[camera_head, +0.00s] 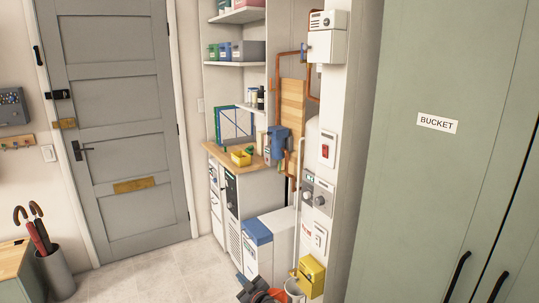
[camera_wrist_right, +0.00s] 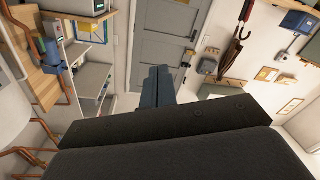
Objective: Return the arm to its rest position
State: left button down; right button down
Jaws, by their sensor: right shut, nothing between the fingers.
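My right gripper (camera_head: 244,284) shows at the bottom edge of the head view, just in front of the white cabinet with the blue top. Most of its arm is out of the frame. In the right wrist view the gripper (camera_wrist_right: 160,72) has its two dark fingers together, with nothing between them. It is in the air, pointing toward the grey door (camera_wrist_right: 166,32). My left gripper is in neither view.
The grey panelled door (camera_head: 118,110) is closed. A white cabinet with a blue top (camera_head: 258,232) and a yellow box (camera_head: 311,277) stand near the gripper. A green cupboard labelled BUCKET (camera_head: 437,180) fills the right. Open floor (camera_head: 150,277) lies before the door.

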jog(key=s+d+f+m+g+h, duration=0.25)
jog(key=s+d+f, duration=0.35)
jog(key=s+f, duration=0.3)
jog(key=s+d+f+m+g+h, duration=0.1)
jog(key=s+d+f+m+h, duration=0.15)
jog(key=s+d+f, duration=0.6)
jog(key=s+d+f+m+g+h, duration=0.25)
jog(key=s+f, duration=0.45)
jog(key=f, duration=0.6)
jog(key=s+d+f+m+g, duration=0.1)
jog(key=s+d+f, duration=0.3)
jog(key=s, duration=0.8)
jog(key=s+d+f+g+h, duration=0.1)
jog(key=s+d+f+g, duration=0.2)
jog(key=s, duration=0.9)
jog(key=s+d+f+m+g+h, duration=0.1)
jog(key=s+d+f+g, duration=0.2)
jog(key=s, duration=0.9)
notch_tip(320, 180, down, 5)
jog(key=shift+s+d+r+m, duration=0.25)
jog(key=shift+d+m, duration=0.1)
jog(key=shift+d, duration=0.85)
